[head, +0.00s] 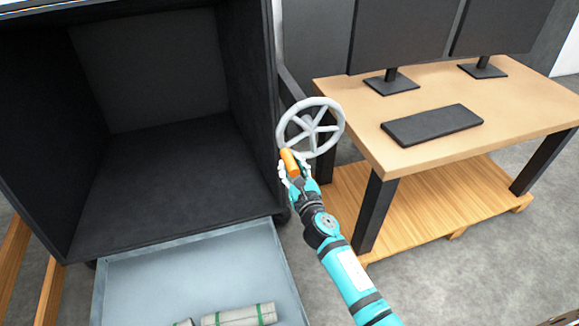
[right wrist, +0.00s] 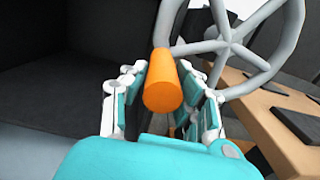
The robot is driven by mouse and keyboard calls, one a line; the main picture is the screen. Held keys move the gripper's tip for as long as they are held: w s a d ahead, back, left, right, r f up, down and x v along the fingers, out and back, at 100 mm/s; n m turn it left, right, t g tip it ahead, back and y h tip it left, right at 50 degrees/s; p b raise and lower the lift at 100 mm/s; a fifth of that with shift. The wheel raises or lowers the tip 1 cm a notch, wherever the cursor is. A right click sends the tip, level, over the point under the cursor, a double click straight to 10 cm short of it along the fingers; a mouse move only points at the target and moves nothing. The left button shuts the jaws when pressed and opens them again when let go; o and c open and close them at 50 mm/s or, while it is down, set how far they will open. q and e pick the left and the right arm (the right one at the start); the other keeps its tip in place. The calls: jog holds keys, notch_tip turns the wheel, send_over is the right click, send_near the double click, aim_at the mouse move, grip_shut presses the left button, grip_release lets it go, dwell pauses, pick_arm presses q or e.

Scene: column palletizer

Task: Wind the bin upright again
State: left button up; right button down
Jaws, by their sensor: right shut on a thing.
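The dark bin (head: 170,150) stands at the left of the head view, tipped so that its open mouth faces me; its inside looks empty. A grey spoked handwheel (head: 330,104) is mounted at the bin's right side. Its orange handle (head: 288,160) sticks out at the wheel's lower left. My right gripper (head: 292,170) is shut on the orange handle. In the right wrist view the handle (right wrist: 166,85) lies between the two fingers, with the wheel (right wrist: 232,45) behind it. My left gripper is not in view.
A grey tray (head: 130,285) lies below the bin's mouth, with pale green-banded rolls (head: 240,316) in it. A wooden desk (head: 440,85) with monitors and a black keyboard (head: 432,124) stands close to the wheel's right. Grey floor (head: 450,270) is free at lower right.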

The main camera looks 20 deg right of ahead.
jog(key=shift+s+d+f+b, duration=0.1)
jog(key=shift+d+f+b, duration=0.15)
jog(key=shift+f, duration=0.35)
jog(key=shift+d+f+b, duration=0.1)
jog(key=shift+f+b, duration=0.15)
jog(key=shift+f, duration=0.3)
jog(key=shift+d+f+b, duration=0.3)
jog(key=shift+d+f, duration=0.05)
jog(key=shift+f, duration=0.05)
jog(key=d+f+b, duration=0.1)
jog(key=d+b, duration=0.1)
jog(key=d, duration=0.6)
jog(key=w+d+f+b, duration=0.1)
jog(key=d+b, duration=0.1)
jog(key=d, duration=0.6)
jog(key=shift+d+f+b, duration=0.3)
jog(key=shift+f+b, duration=0.1)
jog(key=c, duration=0.9)
grip_release()
jog(key=shift+a, duration=0.1)
jog(key=shift+s, duration=0.1)
